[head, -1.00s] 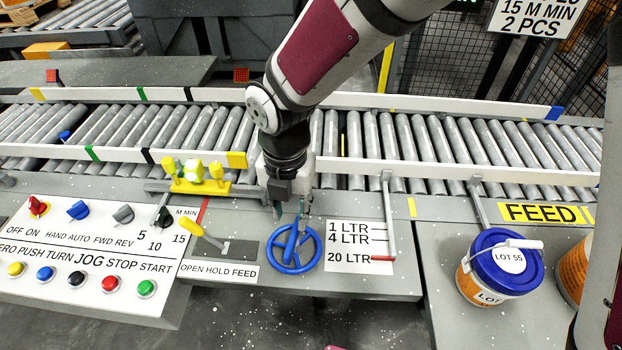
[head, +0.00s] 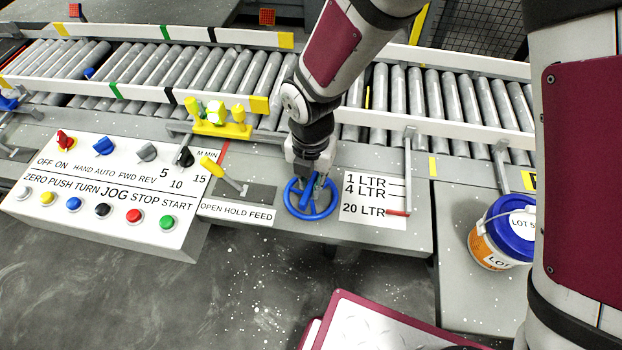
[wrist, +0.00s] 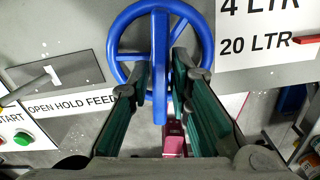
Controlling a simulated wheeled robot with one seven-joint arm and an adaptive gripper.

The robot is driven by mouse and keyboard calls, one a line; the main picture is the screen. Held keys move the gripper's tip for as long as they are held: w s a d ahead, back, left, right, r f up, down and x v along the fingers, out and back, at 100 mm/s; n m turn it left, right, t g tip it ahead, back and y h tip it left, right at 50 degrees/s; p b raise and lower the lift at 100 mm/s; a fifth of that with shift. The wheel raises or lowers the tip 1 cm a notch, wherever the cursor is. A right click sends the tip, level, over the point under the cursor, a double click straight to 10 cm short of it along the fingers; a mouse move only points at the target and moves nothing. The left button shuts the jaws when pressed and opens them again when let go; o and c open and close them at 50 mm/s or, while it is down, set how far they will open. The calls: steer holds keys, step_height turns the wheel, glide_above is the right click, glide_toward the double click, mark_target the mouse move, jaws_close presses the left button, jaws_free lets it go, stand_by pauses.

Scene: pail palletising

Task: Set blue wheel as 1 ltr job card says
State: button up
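The blue wheel (head: 311,207) lies flat on the grey bench top, with a raised bar across its middle. In the wrist view the wheel (wrist: 117,42) is at the top centre. My gripper (head: 318,188) points down at it. In the wrist view its green-padded fingers (wrist: 160,88) are apart, one on each side of the bar, with gaps visible; contact cannot be told. The scale plate (head: 377,188) right of the wheel reads 1 LTR, 4 LTR and 20 LTR. A red pointer (head: 397,212) sits at the 20 LTR line. No job card is readable now.
Left of the wheel are a yellow-handled lever (head: 211,167) on its OPEN HOLD FEED plate and a control panel (head: 110,211) with knobs and buttons. The roller conveyor (head: 440,126) runs behind. A blue-lidded pail (head: 493,246) stands at the right.

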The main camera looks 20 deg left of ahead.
jaws_close()
